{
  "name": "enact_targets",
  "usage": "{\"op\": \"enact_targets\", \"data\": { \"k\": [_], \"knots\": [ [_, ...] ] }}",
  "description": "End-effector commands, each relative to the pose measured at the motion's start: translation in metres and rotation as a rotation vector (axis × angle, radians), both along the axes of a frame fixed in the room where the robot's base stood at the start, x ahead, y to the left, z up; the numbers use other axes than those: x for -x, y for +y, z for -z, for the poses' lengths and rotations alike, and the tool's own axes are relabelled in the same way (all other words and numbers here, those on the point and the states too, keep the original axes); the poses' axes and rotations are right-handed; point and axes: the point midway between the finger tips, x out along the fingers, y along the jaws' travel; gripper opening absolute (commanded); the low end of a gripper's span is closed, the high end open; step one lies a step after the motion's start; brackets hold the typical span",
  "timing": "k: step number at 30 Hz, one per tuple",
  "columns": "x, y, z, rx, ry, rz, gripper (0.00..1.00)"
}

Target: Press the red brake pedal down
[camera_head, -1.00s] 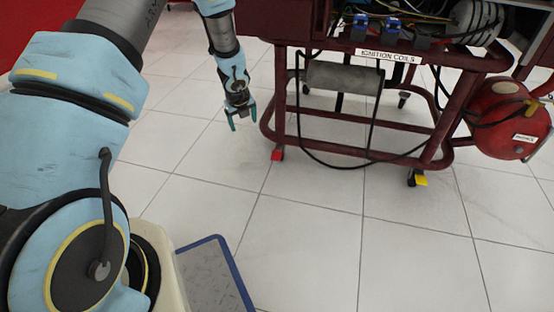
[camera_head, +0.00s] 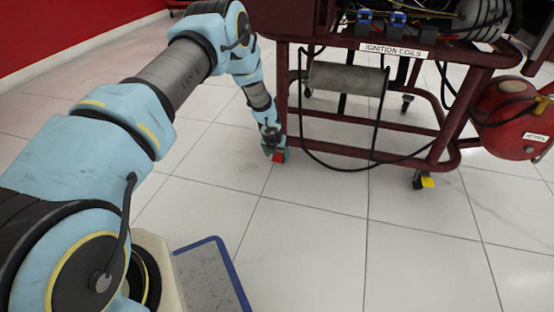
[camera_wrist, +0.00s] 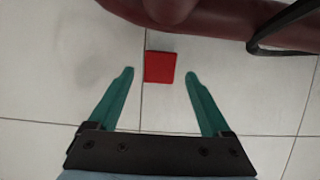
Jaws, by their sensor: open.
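The red brake pedal (camera_head: 279,156) is a small flat red piece at the caster on the near left corner of the engine stand. In the wrist view the pedal (camera_wrist: 160,67) shows as a red square between and slightly beyond the two green fingertips. My gripper (camera_wrist: 160,74) is open and empty, its fingers spread either side of the pedal. In the head view my gripper (camera_head: 272,154) points down beside the pedal and partly covers it. I cannot tell whether the fingers touch it or how high they are above it.
The dark red tubular engine stand (camera_head: 436,155) rises just beyond the pedal, and its tube (camera_wrist: 215,15) crosses the top of the wrist view. A black hose (camera_wrist: 280,28) hangs there. A yellow pedal (camera_head: 427,182) is at the right caster. The tiled floor (camera_head: 315,245) in front is clear.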

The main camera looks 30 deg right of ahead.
Motion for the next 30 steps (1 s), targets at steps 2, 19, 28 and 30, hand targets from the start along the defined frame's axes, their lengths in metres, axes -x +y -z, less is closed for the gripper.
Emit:
{"op": "enact_targets", "data": {
  "k": [2, 19, 28, 30],
  "knots": [
    [-0.0021, -0.0019, 0.0081, 0.001, 0.001, -0.002, 0.82],
    [-0.0037, -0.0034, 0.011, 0.001, 0.001, -0.002, 0.61],
    [-0.0036, -0.0032, 0.011, 0.001, 0.001, -0.002, 0.27],
    [-0.0036, -0.0032, 0.011, 0.001, 0.001, -0.002, 0.2]
  ]
}}
